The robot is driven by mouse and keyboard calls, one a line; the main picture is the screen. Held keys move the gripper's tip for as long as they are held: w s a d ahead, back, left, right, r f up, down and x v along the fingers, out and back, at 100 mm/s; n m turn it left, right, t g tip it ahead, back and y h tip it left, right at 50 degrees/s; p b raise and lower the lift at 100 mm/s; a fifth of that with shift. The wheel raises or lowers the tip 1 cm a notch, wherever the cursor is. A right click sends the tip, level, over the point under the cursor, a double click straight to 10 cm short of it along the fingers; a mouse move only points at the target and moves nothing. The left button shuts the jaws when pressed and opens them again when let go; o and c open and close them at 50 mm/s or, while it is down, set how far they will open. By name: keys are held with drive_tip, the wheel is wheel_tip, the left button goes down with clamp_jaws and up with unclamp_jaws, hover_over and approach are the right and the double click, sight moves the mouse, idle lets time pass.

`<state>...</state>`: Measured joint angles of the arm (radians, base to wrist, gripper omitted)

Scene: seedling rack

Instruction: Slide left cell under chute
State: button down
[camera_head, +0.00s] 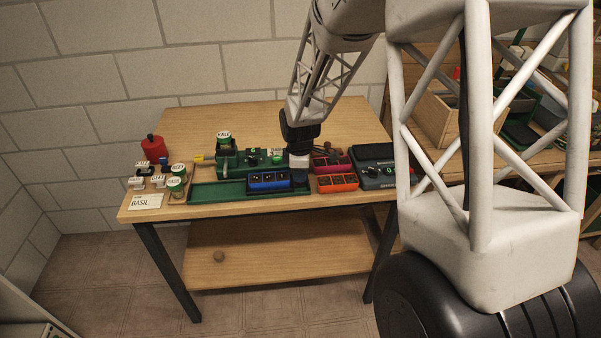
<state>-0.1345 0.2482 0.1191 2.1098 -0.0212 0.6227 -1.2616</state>
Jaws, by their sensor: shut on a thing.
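A blue tray (264,181) with several dark cells sits on a long green rail (215,193) at the table's front. Pale specks show in its cells. A green dispenser (228,164) stands behind the rail, with a jar labelled KALE (223,138) on top. The dispenser's chute outlet is too small to make out, so I cannot tell which cell is below it. My gripper (299,168) points down at the tray's right end. It is shut on a dark knob (299,179) there, as far as this small view shows; the fingertips are unclear.
Red (331,164) and orange (337,183) trays and a dark control box (376,172) stand right of the tray. Labelled jars (176,182), a BASIL card (146,202) and a red canister (154,149) are at the left. The table's back left is clear.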

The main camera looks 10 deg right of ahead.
sight(271, 177)
drive_tip(key=a, duration=0.8)
drive_tip(key=shift+a, duration=0.4)
drive_tip(key=c, duration=1)
unclamp_jaws()
drive_tip(key=shift+r, duration=0.1)
drive_tip(key=shift+s+r, duration=0.2)
drive_tip(key=shift+r, duration=3.65)
